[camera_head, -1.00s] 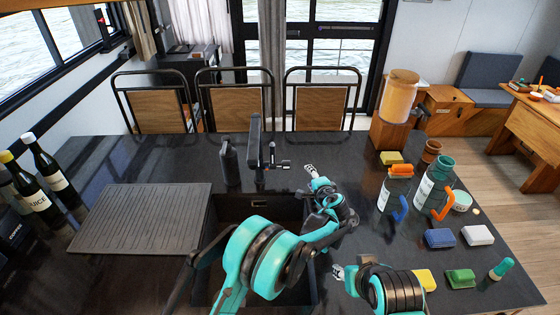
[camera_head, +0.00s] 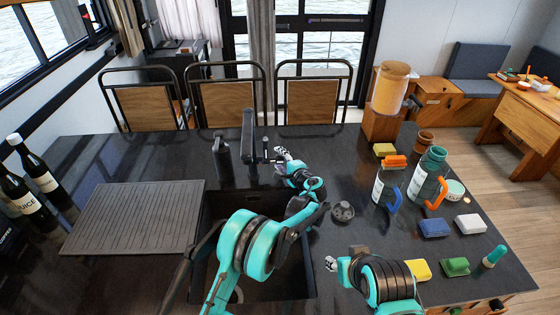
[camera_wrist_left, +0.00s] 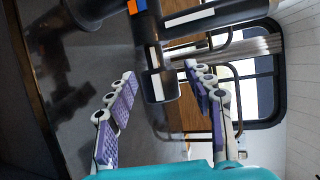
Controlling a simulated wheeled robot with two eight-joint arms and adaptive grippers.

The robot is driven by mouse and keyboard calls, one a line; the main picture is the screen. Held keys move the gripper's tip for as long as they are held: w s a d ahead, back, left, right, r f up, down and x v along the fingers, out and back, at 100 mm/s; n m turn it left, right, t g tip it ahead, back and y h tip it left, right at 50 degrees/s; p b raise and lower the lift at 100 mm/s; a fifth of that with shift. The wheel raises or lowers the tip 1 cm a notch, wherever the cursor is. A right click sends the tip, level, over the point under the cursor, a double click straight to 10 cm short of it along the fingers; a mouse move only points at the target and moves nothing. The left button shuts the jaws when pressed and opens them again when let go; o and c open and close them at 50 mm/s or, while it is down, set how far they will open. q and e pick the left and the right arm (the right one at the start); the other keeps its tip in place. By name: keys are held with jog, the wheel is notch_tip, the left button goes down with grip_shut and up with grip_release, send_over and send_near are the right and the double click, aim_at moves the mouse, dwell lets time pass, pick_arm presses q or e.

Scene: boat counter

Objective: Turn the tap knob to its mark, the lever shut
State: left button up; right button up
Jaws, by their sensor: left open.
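The black tap (camera_head: 249,146) stands upright behind the sink, with a short side part (camera_head: 272,161) reaching right. In the left wrist view, a dark knob-like cylinder (camera_wrist_left: 163,88) carries a white stripe, and another white stripe lies on the dark tap body (camera_wrist_left: 205,18). An orange and a blue patch show at the top edge. My left gripper (camera_head: 284,154) is open just right of the tap; its fingers (camera_wrist_left: 165,105) lie on either side of the cylinder in the picture, with gaps visible. My right gripper (camera_head: 332,264) is low beside the sink, its jaw opening unclear.
A black bottle (camera_head: 222,158) stands close left of the tap. The dark sink (camera_head: 212,213) lies below my left arm, with a ribbed drainboard (camera_head: 135,217) to its left. Bottles (camera_head: 428,176), sponges (camera_head: 433,228) and a round black piece (camera_head: 342,211) are on the right counter.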

pick_arm(q)
jog(key=shift+c, duration=0.2)
jog(key=c, duration=1.1)
jog(key=shift+f+b, duration=0.15)
jog(key=shift+b, duration=0.35)
jog(key=t+b, duration=0.1)
jog(key=b, duration=0.1)
jog(key=n+t+y+b, duration=0.1)
jog(key=b, duration=0.1)
jog(key=shift+f+t, duration=0.2)
jog(key=shift+t, duration=0.1)
jog(key=shift+r+t+b, duration=0.1)
jog(key=shift+t+b, duration=0.2)
pick_arm(e)
notch_tip(320, 180, down, 6)
jog(key=shift+r, duration=0.2)
pick_arm(q)
jog(key=shift+r+n+y, duration=0.2)
jog(key=shift+n+y, duration=0.1)
pick_arm(e)
jog(key=shift+f, duration=0.2)
pick_arm(q)
jog(key=shift+r, duration=0.1)
